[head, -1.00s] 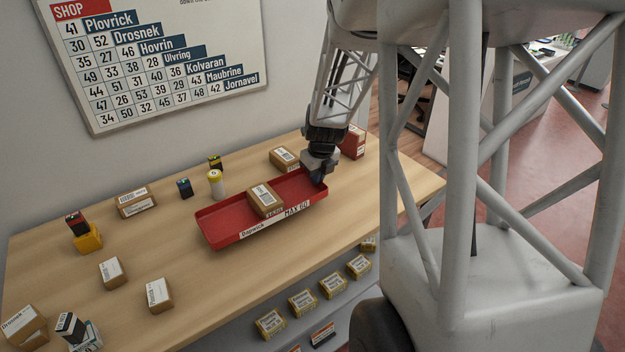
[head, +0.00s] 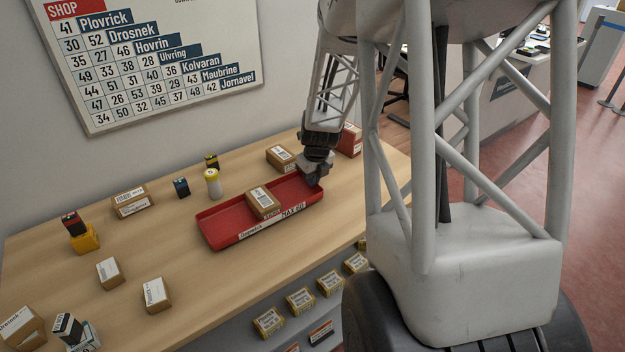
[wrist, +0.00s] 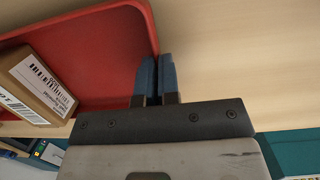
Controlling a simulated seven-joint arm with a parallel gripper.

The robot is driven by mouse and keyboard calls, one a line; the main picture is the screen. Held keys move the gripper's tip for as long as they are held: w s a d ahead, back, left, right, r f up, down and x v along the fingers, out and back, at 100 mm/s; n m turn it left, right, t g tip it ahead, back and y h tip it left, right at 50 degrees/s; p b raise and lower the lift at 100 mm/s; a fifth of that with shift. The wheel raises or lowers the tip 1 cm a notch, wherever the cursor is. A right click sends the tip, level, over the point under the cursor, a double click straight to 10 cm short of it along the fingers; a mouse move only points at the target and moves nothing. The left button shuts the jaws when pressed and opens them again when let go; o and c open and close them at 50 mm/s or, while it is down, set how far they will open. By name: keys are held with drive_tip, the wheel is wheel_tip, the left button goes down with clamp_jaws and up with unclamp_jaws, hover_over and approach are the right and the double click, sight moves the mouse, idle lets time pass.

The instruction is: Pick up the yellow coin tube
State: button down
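The yellow coin tube (head: 213,184) appears to be the upright pale cylinder with a yellow top, on the counter behind the left part of the red tray (head: 228,240). It is not visible in the wrist view. My gripper (head: 314,180) is at the tray's right end, well to the right of the tube. In the wrist view my gripper's two blue fingers (wrist: 157,75) are close together, one on each side of the tray's end wall (wrist: 150,35); they look shut on it. Actual contact is hard to see.
A brown parcel (head: 262,202) lies in the tray. A blue-black box (head: 181,187) and a black-yellow box (head: 211,162) stand close to the tube. A parcel (head: 281,158) lies behind the tray. More parcels are at left. The counter in front of the tray is clear.

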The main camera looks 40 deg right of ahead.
drive_tip(key=shift+f, duration=0.4)
drive_tip(key=c, duration=1.4)
unclamp_jaws()
drive_tip(key=shift+o, duration=0.2)
wheel_tip(320, 180, up, 12)
drive_tip(key=s, duration=0.1)
drive_tip(key=shift+s+d, duration=0.15)
drive_tip(key=shift+s, duration=0.25)
